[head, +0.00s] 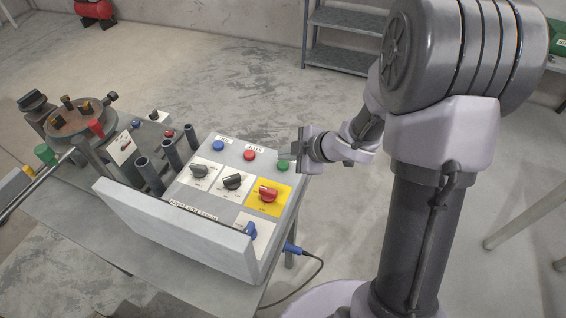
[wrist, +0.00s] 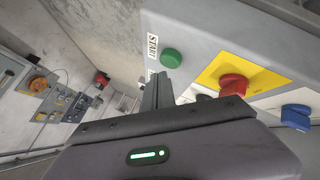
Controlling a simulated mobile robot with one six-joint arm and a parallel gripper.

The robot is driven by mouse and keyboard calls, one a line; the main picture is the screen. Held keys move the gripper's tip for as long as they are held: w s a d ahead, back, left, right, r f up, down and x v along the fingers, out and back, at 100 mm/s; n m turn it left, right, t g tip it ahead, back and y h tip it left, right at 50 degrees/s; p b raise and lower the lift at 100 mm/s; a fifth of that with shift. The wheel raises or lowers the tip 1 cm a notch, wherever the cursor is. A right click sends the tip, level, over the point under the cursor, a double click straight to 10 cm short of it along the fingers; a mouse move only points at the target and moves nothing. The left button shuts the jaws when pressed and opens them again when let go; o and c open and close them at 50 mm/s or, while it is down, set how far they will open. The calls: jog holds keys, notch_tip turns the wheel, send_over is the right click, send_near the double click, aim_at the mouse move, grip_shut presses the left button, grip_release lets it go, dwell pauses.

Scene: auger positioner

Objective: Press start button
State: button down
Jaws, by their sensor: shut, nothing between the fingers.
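The green start button (wrist: 172,58) shows in the wrist view beside a label reading START on the grey control panel (wrist: 205,35). In the head view the green button (head: 284,166) is at the panel's right end, partly hidden by my gripper (head: 287,156). My gripper is shut and empty. In the wrist view its fingertips (wrist: 158,78) lie just below the green button in the picture, pointing towards the panel. I cannot tell whether they touch it.
A red button (head: 249,155) and a blue button (head: 218,146) share the row. A red rotary switch (head: 268,195) on a yellow plate and black knobs (head: 232,181) sit nearby. Dark upright tubes (head: 150,175) stand left of the panel. Open floor lies behind.

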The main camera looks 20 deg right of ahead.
dwell(0.8)
jog(key=shift+f, duration=0.45)
